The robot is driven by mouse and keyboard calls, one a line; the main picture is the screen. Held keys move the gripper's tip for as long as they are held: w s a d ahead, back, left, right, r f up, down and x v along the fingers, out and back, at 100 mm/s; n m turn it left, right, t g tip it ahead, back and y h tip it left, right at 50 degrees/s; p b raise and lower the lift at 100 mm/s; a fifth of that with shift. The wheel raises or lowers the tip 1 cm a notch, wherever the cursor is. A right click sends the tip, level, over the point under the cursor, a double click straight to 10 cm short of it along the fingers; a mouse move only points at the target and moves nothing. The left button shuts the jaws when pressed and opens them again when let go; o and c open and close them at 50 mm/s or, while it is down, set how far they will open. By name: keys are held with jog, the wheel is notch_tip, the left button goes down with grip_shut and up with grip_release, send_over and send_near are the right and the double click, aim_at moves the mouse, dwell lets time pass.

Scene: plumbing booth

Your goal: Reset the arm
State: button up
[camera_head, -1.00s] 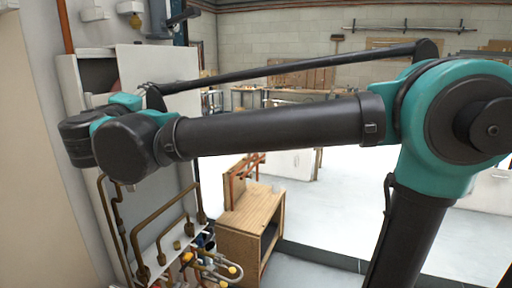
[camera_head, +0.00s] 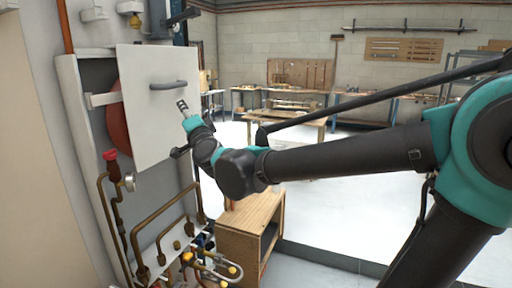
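My gripper (camera_head: 182,105) is at the end of my arm, left of the picture's middle. It is small in view, and I cannot tell whether its fingers are open or shut. It is close in the picture to a white cabinet door (camera_head: 150,125) with a grey handle (camera_head: 168,86), just below and right of the handle. I see nothing held in it. My arm (camera_head: 345,155) reaches in from the right edge.
The open cabinet (camera_head: 72,85) on the left wall holds a dark red round thing (camera_head: 117,118). Copper pipes (camera_head: 165,222) and a red-topped valve (camera_head: 112,165) sit below. A wooden cabinet (camera_head: 240,235) stands on the floor. Workbenches (camera_head: 300,116) line the back, with open floor before them.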

jog(key=s+d+f+n+g+h, duration=0.15)
jog(key=d+f+n+g, duration=0.25)
jog(key=d+f, duration=0.7)
jog(key=d+f+n+g+h, duration=0.3)
jog(key=d+f, duration=0.5)
jog(key=f, duration=0.7)
jog(key=s+d+f+g+h, duration=0.5)
jog(key=s+d+f+g, duration=0.2)
jog(key=s+d+f, duration=0.9)
jog(key=d+f, duration=0.2)
jog(key=d, duration=0.3)
jog(key=shift+s+d+f, duration=0.2)
jog(key=shift+s+f, duration=0.2)
jog(key=shift+h, duration=0.25)
